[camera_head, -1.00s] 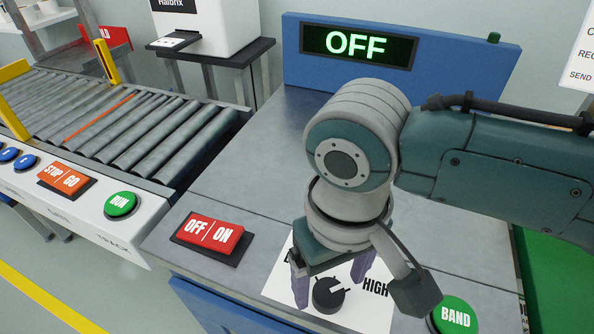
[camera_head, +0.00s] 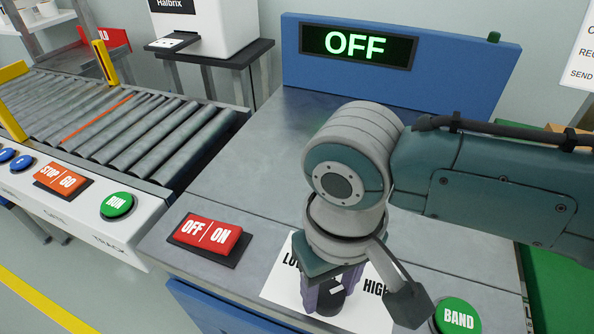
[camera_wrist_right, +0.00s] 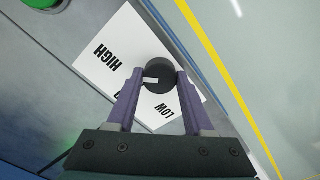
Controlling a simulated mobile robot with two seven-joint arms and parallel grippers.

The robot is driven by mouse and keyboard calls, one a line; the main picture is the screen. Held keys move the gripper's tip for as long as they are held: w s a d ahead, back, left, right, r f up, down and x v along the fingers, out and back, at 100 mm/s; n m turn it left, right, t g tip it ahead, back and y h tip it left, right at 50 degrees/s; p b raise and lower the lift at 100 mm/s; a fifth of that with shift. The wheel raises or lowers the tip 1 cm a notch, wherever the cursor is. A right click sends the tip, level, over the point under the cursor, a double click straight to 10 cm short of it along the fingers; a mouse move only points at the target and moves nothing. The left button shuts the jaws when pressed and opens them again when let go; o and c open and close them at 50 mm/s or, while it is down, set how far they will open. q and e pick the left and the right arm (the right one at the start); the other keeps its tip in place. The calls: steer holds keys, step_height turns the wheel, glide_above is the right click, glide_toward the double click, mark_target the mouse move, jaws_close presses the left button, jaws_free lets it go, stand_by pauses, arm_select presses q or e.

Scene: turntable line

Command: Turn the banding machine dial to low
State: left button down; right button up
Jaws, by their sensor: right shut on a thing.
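The black dial (camera_head: 330,301) sits on a white card (camera_head: 279,284) on the machine's grey top. The card reads LOW on the left and HIGH on the right in the head view. My right gripper (camera_head: 332,284) points down, its purple fingers shut on the dial from both sides. In the right wrist view the dial (camera_wrist_right: 161,72) is between the fingertips of my right gripper (camera_wrist_right: 160,77). Its white mark points left, not at LOW (camera_wrist_right: 165,111). A third label is mostly hidden by a finger. My left gripper is not in view.
A green BAND button (camera_head: 456,317) is right of the card, and a red OFF/ON switch (camera_head: 209,236) is left of it. The blue-framed display (camera_head: 357,45) at the back reads OFF. A roller conveyor (camera_head: 130,125) runs at the left.

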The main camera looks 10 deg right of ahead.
jaws_close()
steer(key=shift+n, duration=0.3)
steer(key=shift+r+p, duration=0.1)
steer(key=shift+p, duration=0.3)
steer(key=n+p, duration=0.1)
steer(key=n, duration=0.1)
steer(key=shift+n, duration=0.3)
steer(key=n+p, duration=0.1)
steer(key=n, duration=0.3)
steer(key=shift+n+p, duration=0.3)
steer(key=n, duration=0.5)
steer(key=shift+p, duration=0.35)
steer(key=n, duration=0.5)
